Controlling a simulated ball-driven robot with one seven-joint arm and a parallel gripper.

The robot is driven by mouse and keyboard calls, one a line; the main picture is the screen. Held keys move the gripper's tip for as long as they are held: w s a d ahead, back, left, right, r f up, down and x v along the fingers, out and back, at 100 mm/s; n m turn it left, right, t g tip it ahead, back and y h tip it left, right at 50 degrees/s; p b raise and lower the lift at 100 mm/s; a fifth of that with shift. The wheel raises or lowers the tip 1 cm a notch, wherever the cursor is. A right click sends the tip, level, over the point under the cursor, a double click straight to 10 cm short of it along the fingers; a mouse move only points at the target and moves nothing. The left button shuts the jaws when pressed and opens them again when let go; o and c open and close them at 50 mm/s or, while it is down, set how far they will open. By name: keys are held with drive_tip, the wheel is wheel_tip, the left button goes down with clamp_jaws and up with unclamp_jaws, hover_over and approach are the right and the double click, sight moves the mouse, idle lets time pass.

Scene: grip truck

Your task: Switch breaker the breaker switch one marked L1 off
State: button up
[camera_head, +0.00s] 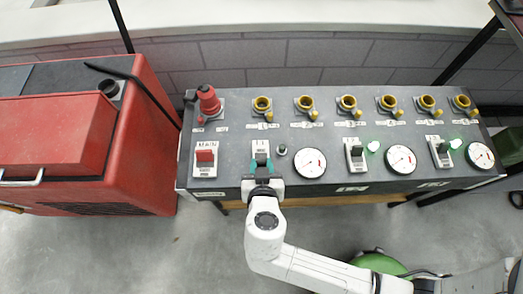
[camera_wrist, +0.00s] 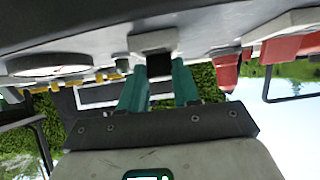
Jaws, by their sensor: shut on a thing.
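The control panel (camera_head: 330,182) is a grey box with three black breaker switches in white frames along its front. My gripper (camera_head: 262,166) is at the leftmost of these breaker switches (camera_head: 260,146). Its teal fingers stand on either side of the switch's black handle and are shut on it. In the wrist view the dark handle (camera_wrist: 160,65) shows between the two teal fingertips (camera_wrist: 160,78). The breaker labels are too small to read, so I cannot confirm the L1 mark. My gripper and hand hide the lower part of this breaker.
A red switch (camera_head: 205,157) is left of the held breaker. A dark round lamp (camera_head: 282,149) and a white gauge (camera_head: 309,163) are right of it. The middle breaker (camera_head: 355,152) and right breaker (camera_head: 440,151) have green lights beside them. A red machine (camera_head: 90,140) stands left.

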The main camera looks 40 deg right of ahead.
drive_tip(key=o, duration=1.1)
drive_tip(key=shift+c, duration=0.2)
drive_tip(key=v, duration=1)
drive_tip(key=shift+s+a+r, duration=0.2)
drive_tip(key=shift+r, duration=0.1)
drive_tip(key=d+f+n+g+p, duration=0.1)
drive_tip(key=d+g, duration=0.1)
drive_tip(key=d, duration=0.2)
drive_tip(key=s+d+f+g+y+p, duration=0.1)
drive_tip(key=d+g, duration=0.1)
drive_tip(key=d, duration=0.2)
drive_tip(key=s+d+f+n+g+y+p, duration=0.1)
drive_tip(key=d+g, duration=0.1)
drive_tip(key=d, duration=0.3)
drive_tip(key=shift+s+n+g, duration=0.1)
drive_tip(key=shift+n+g, duration=0.2)
drive_tip(key=s+d+n+y, duration=0.1)
drive_tip(key=d+n+g+y, duration=0.1)
drive_tip(key=shift+s+d+r+y+p, duration=0.2)
drive_tip(key=shift+s+y+p, duration=0.1)
drive_tip(key=shift+s+p, duration=0.1)
drive_tip(key=shift+s+d+r+n+g+y, duration=0.2)
drive_tip(key=shift+s+n+y, duration=0.1)
drive_tip(key=shift+n+y, duration=0.25)
drive_tip(key=shift+s+d+r+n+g+y, duration=0.1)
drive_tip(key=shift+s+d+r+n+y, duration=0.15)
drive_tip(key=shift+n+y, duration=0.25)
